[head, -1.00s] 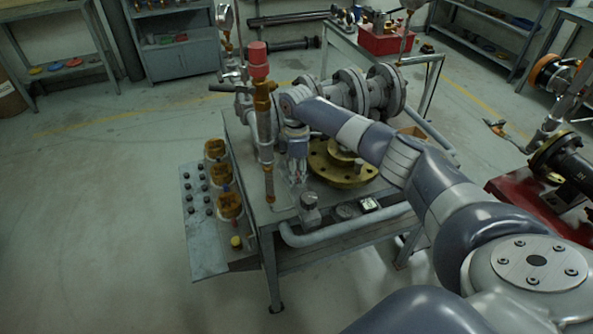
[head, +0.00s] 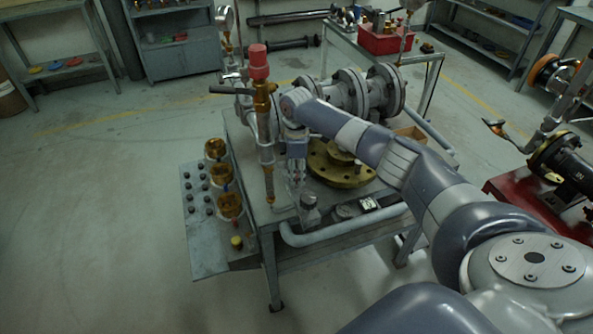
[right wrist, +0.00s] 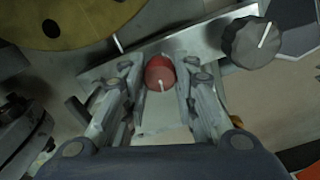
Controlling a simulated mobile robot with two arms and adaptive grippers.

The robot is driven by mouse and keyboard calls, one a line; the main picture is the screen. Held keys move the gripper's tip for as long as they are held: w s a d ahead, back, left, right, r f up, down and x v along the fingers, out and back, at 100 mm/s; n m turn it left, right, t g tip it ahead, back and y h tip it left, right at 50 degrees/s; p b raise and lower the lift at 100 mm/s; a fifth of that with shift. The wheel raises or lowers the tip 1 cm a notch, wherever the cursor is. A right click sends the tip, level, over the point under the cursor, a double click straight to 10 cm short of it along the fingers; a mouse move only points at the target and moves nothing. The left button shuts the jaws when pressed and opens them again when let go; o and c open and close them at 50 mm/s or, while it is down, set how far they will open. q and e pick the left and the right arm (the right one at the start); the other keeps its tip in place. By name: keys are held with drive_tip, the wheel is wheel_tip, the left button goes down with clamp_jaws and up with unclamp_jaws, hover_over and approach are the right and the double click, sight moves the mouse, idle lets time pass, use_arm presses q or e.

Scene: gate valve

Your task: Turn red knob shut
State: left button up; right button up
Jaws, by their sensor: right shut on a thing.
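The red knob (right wrist: 160,72) sits between the fingertips of my right gripper (right wrist: 158,78) in the right wrist view. The fingers touch it from both sides and are shut on it. A short white mark on the knob points down in that view. In the head view my right gripper (head: 297,180) reaches down to the near edge of the workbench (head: 283,196), and the fingers hide the knob there. My left gripper is not in view.
A dark grey knob (right wrist: 252,42) with a white mark stands to the right of the red one. A brass flange (head: 340,165) lies close beside the gripper. A vertical pipe with a red cap (head: 259,62) stands just left of the arm.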

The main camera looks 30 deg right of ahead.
drive_tip(key=m+p, duration=0.2)
drive_tip(key=m, duration=0.1)
drive_tip(key=shift+r+p, duration=0.2)
drive_tip(key=shift+p, duration=0.2)
drive_tip(key=m+p, duration=0.3)
drive_tip(key=m, duration=0.1)
drive_tip(key=shift+m, duration=0.3)
drive_tip(key=m+p, duration=0.2)
drive_tip(key=m, duration=0.2)
drive_tip(key=shift+w+f+m+p, duration=0.1)
drive_tip(key=shift+m+p, duration=0.75)
drive_tip(key=shift+m, duration=1.35)
drive_tip(key=o, duration=1)
drive_tip(key=shift+o, duration=0.4)
